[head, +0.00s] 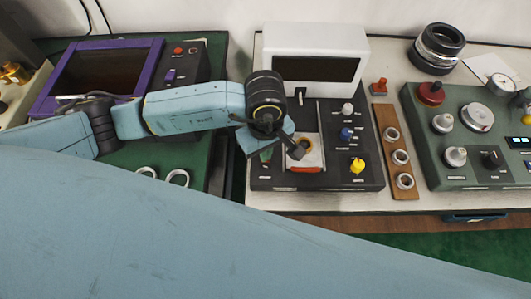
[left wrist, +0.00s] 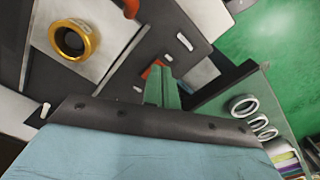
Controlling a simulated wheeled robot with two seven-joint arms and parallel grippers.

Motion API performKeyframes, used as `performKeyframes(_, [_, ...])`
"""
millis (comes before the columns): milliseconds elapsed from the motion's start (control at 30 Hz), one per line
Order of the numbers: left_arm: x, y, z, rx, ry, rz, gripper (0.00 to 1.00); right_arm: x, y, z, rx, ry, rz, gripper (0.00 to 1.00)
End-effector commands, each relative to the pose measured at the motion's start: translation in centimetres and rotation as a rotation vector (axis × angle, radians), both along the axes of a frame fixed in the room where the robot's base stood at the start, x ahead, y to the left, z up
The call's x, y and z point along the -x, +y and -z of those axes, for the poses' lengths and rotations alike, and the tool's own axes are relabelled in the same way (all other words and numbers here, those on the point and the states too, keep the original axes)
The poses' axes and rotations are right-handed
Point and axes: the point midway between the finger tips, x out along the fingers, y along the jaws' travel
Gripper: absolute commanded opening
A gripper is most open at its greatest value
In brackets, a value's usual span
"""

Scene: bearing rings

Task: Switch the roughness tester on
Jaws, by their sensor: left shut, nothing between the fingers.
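A machine with a white-framed dark screen (head: 315,68) and a black control panel (head: 330,177) stands at the centre; I take it for the roughness tester. Its panel carries a blue knob (head: 347,134), a yellow knob (head: 357,166) and a brass-coloured ring on a pale plate, also in the left wrist view (left wrist: 75,40). My left gripper (head: 266,156) is over the panel's left part, shut and empty. In the left wrist view its green fingers (left wrist: 161,85) lie close to a small orange-red part (left wrist: 154,68) they partly cover; contact cannot be told. My right gripper is out of view.
A wooden strip (head: 394,160) with several rings lies right of the machine, then a green control box (head: 470,140). Loose rings (head: 178,178) lie on the green mat. My own blue body part fills the foreground.

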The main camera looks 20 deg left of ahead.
Motion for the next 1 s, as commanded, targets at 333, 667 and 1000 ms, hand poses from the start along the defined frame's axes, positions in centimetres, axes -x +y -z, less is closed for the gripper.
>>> performKeyframes(333, [0.0,0.0,0.5,0.0,0.0,0.0,0.0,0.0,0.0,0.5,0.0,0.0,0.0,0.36])
performKeyframes(667, [0.0,0.0,-1.2,0.0,-0.001,0.0,0.0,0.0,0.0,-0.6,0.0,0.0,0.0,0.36])
performKeyframes(1000, [0.0,0.0,-3.9,0.001,-0.001,0.001,0.0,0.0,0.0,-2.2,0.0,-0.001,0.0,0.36])
